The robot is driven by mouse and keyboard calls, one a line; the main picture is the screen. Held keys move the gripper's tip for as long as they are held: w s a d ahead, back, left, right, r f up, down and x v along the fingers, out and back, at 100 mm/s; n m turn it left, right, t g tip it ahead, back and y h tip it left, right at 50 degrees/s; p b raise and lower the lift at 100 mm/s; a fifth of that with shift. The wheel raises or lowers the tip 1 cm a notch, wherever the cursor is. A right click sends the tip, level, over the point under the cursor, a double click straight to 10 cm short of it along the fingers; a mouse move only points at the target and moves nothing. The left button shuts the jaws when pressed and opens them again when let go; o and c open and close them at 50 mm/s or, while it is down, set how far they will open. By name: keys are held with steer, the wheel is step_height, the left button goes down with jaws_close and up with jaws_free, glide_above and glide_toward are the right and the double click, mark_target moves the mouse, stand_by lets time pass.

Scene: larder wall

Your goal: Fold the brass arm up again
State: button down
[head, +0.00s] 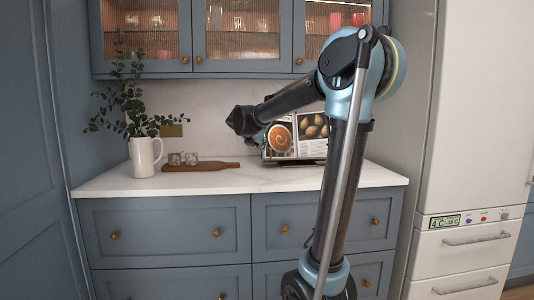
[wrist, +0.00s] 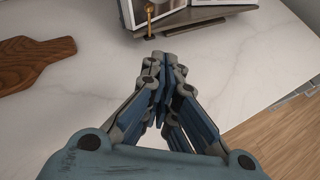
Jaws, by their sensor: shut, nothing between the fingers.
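The brass arm (wrist: 150,16) is a small brass piece at the front of the dark book stand (wrist: 206,16), at the top of the wrist view. It crosses the stand's front ledge, and its lower end projects toward my gripper. In the wrist view my gripper (wrist: 165,60) is shut and empty, its fingertips just short of the brass arm; I cannot tell whether they touch it.
A white marble counter (head: 255,180) carries the stand. To the left are a wooden board (head: 215,166), small jars (head: 183,158) and a white jug (head: 144,156) with leafy stems. Glass-fronted cabinets (head: 240,35) hang above. The counter in front of the stand is clear.

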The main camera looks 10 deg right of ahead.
steer(key=w+d+f, duration=0.2)
steer(key=w, duration=0.4)
steer(key=w+d+f+n, duration=0.1)
steer(key=w+d+f, duration=0.1)
steer(key=w, duration=0.5)
steer(key=shift+d+f, duration=0.15)
steer(key=shift+f, duration=0.2)
steer(key=shift+w, duration=0.1)
